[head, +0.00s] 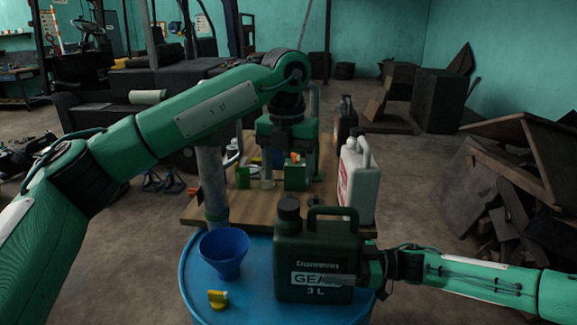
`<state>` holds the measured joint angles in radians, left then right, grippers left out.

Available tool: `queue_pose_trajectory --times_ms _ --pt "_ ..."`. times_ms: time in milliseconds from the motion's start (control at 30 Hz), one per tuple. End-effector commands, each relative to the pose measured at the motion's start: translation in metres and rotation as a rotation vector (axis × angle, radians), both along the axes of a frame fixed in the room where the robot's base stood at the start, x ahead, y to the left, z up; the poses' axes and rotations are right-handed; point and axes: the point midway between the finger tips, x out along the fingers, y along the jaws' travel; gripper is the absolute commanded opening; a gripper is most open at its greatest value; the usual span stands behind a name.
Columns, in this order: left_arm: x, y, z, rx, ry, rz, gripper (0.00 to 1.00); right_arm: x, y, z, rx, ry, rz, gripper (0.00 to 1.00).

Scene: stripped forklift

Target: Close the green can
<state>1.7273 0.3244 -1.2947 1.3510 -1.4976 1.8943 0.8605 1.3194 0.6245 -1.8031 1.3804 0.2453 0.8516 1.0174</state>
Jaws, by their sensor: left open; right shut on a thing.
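The green can (318,258), dark green with a loop handle and a "3 L" label, stands upright on the blue drum. A dark round cap (289,205) shows on its neck at the upper left; I cannot tell how tight it sits. My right gripper (345,281) comes in from the right and is shut on the can's lower right side, with a finger across its front. My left gripper (268,178) hangs pointing down behind the can, over the wooden table. Its green fingers are spread wide apart, and it is clear of the cap.
A blue funnel (224,252) and a small yellow item (217,299) sit on the blue drum (200,290) left of the can. A white jug (358,180) stands on the wooden table (260,209) behind. Wooden debris (510,190) is piled at the right.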

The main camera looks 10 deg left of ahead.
Motion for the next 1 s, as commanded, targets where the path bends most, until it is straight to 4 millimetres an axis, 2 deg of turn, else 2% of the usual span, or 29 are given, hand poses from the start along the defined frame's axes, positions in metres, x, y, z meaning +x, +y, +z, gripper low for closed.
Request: queue_pose_trajectory --times_ms 300,533,733,1000 --pt "0.0001 -0.0006 0.0034 0.003 0.015 0.503 0.67 0.0011 -0.0004 0.0015 0.001 -0.001 -0.002 0.20" --pt "-0.0001 -0.0008 0.0053 0.008 0.023 0.814 0.67 0.0011 -0.0004 0.0015 0.001 -0.001 -0.002 0.20" --pt "-0.0002 -0.0009 0.0061 0.009 0.025 0.957 0.67 0.0011 -0.0004 0.0015 0.001 -0.001 -0.002 0.20" --pt "-0.0002 -0.0009 0.0063 0.009 0.026 0.986 0.67 0.0011 -0.0004 0.0015 0.001 -0.001 -0.002 0.20"
